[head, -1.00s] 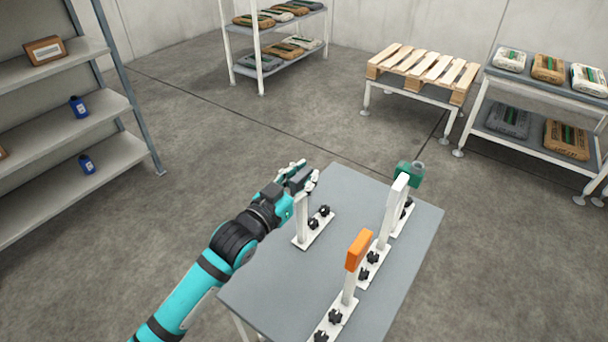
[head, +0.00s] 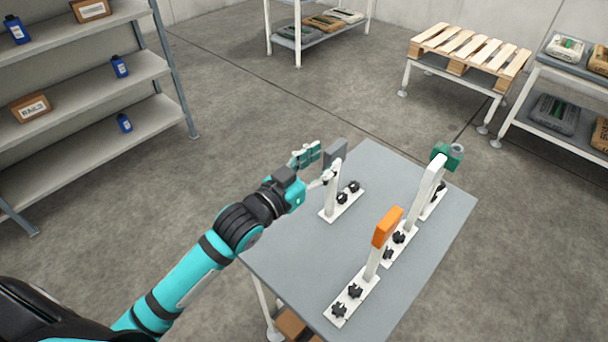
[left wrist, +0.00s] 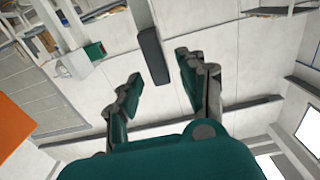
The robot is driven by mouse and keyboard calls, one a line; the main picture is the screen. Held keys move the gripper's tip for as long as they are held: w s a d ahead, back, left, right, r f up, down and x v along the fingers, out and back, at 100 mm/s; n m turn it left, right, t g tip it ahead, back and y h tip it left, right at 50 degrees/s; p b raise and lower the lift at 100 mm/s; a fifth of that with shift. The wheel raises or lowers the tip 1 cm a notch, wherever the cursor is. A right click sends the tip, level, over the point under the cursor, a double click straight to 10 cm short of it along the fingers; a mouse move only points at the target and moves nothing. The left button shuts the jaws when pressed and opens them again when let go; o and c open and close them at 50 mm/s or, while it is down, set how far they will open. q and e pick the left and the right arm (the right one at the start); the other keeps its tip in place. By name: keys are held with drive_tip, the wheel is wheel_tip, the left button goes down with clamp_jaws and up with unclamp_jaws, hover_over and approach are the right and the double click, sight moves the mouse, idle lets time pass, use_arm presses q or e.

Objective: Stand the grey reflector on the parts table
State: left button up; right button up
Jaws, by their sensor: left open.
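The grey reflector (head: 335,152) is a small dark grey block, upright at the top of a short white bracket (head: 331,190) near the left back edge of the parts table (head: 285,243). My left gripper (head: 319,164) is open just left of it, with the fingers spread and pointing toward it. In the left wrist view the reflector (left wrist: 152,56) shows between and beyond the open fingertips (left wrist: 159,72), with no visible grip on it. My right gripper is not in view.
An orange block (head: 387,227) tops one white bracket, and a green device (head: 446,156) is near a taller bracket at the right. Black knobs fix the bracket feet. A shelf rack (head: 90,95) stands left; a pallet (head: 472,52) on a stand is behind. Floor between is clear.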

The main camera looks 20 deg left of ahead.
use_arm(q)
drive_tip(key=v, duration=0.6)
drive_tip(key=shift+s+b, duration=0.3)
drive_tip(key=shift+b, duration=0.1)
